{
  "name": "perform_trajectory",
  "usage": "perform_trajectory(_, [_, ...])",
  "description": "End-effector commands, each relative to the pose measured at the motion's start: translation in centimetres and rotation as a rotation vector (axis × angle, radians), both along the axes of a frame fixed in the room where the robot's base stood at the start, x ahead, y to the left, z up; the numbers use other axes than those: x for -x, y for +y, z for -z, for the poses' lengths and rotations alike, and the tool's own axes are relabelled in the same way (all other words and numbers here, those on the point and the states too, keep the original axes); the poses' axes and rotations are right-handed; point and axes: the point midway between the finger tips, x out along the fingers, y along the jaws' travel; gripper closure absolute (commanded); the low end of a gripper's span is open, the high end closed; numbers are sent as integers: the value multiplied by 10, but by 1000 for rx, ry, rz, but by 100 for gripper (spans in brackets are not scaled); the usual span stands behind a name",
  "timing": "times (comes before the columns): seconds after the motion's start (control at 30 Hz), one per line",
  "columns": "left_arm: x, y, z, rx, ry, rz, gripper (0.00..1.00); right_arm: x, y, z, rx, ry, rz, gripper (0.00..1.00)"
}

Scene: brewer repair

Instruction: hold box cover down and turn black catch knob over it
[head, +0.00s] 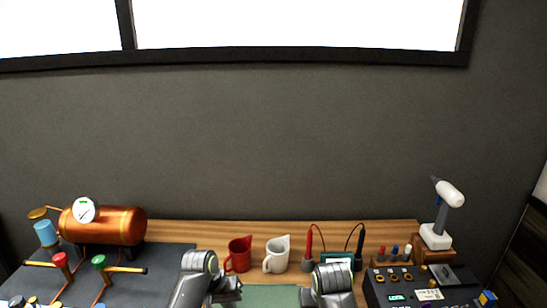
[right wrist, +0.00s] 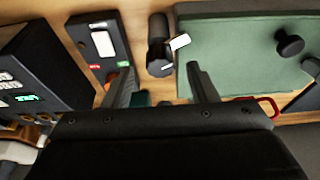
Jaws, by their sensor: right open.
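My right gripper (right wrist: 160,88) is open and empty in the right wrist view, its two dark fingers apart above the wooden bench. A short black cylinder (right wrist: 157,52) with a white tag stands just beyond the fingers. The box cover cannot be made out for certain in either view. In the head view my left gripper (head: 228,290) shows partly at the bottom edge, over or beside the mat; its fingers are unclear.
A black control box (head: 402,292) with a green display stands at the right. A red mug (head: 238,255), a white mug (head: 277,256) and a copper boiler (head: 110,225) stand along the back. The green mat (right wrist: 235,55) has bare room.

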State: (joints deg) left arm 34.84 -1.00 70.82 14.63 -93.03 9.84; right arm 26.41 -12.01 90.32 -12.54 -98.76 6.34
Motion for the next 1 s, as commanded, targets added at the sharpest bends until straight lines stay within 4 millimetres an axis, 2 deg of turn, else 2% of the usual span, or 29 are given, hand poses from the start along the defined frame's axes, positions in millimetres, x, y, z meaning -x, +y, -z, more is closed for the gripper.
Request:
perform_trajectory(0.2, [0,0,1,0,2,0,100,0,0,-14,0,-1,0,47])
perform_trajectory(0.53, [1,0,1,0,2,0,100,0,0,-16,0,0,-14,47])
perform_trajectory(1.0, [1,0,1,0,2,0,100,-1,-4,-16,1,0,-332,47])
